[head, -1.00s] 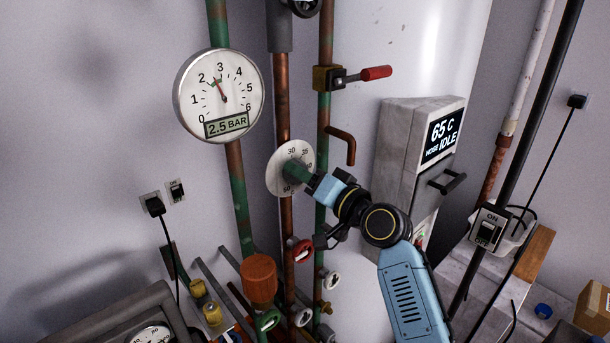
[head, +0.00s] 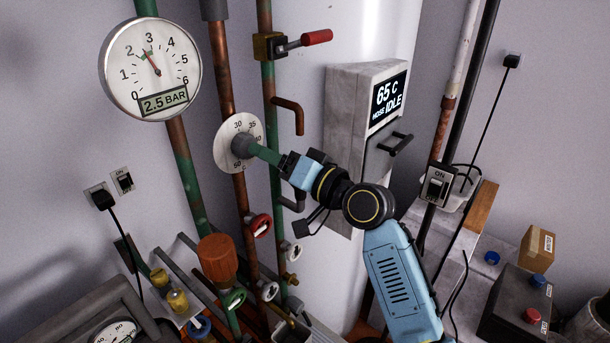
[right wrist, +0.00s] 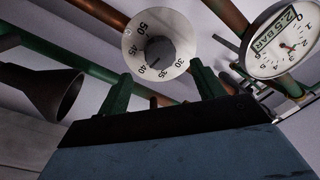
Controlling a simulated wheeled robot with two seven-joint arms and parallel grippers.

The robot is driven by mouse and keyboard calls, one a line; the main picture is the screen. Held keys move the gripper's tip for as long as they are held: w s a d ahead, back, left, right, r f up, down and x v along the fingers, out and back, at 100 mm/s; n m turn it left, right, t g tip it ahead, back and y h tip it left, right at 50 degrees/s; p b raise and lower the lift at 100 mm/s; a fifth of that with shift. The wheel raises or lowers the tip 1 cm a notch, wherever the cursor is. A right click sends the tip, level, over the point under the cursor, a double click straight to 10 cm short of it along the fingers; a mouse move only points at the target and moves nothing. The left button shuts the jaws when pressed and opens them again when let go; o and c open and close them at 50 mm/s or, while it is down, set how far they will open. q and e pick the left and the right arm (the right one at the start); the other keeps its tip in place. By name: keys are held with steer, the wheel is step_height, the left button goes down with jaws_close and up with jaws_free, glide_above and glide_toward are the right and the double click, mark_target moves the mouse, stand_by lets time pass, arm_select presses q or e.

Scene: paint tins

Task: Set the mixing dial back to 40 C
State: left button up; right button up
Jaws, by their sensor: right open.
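The mixing dial (head: 222,152) is a round white disc numbered 30 to 50 on a copper pipe. Its dark grey knob (head: 242,145) is at the centre. In the right wrist view the dial face (right wrist: 165,27) and knob (right wrist: 160,52) show clearly, and the knob's light mark points close to the 40. My right gripper (head: 256,150) has green fingers close in front of the knob. In the right wrist view the fingers (right wrist: 162,72) are spread apart with nothing between their tips, and the knob shows beyond them. My left gripper is not in view.
A pressure gauge (head: 150,70) reading 2.5 BAR hangs left of the dial. A red-handled valve (head: 317,38) and a bent copper pipe (head: 290,106) are close by. Red valve wheels (head: 259,226) sit below.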

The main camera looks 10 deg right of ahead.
steer(key=b+v, duration=0.1)
steer(key=v, duration=0.7)
steer(key=w+d+f+m+g+h+b, duration=0.1)
steer(key=f+h, duration=0.1)
steer(key=f, duration=0.7)
steer(key=w+d+f+m+h+b, duration=0.1)
steer(key=d+f+h, duration=0.1)
steer(key=f, duration=0.7)
steer(key=w+d+f+g+h+b, duration=0.1)
steer(key=f+h, duration=0.1)
steer(key=f, duration=0.7)
steer(key=s+d+f+g+h+b, duration=0.15)
steer(key=s+f, duration=0.35)
steer(key=f, duration=0.7)
steer(key=s+d+f+g+h+b, duration=0.15)
steer(key=s+f, duration=0.25)
steer(key=f, duration=0.7)
steer(key=s+d+f+n+g+h+b, duration=0.1)
steer(key=s+d+f+g, duration=0.1)
steer(key=s+f, duration=0.7)
steer(key=s+d+f+n+g+h+b, duration=0.1)
steer(key=s+d+f+n+g, duration=0.1)
steer(key=s+f, duration=0.7)
steer(key=s+d+f+n+g+h+b, duration=0.1)
steer(key=s+f+g, duration=0.3)
steer(key=s, duration=1.7)
step_height(320, 180, down, 5)
steer(key=shift+s+d+f+n+b, duration=0.15)
steer(key=shift+s+d+n+b, duration=0.25)
steer(key=shift+d+n, duration=0.3)
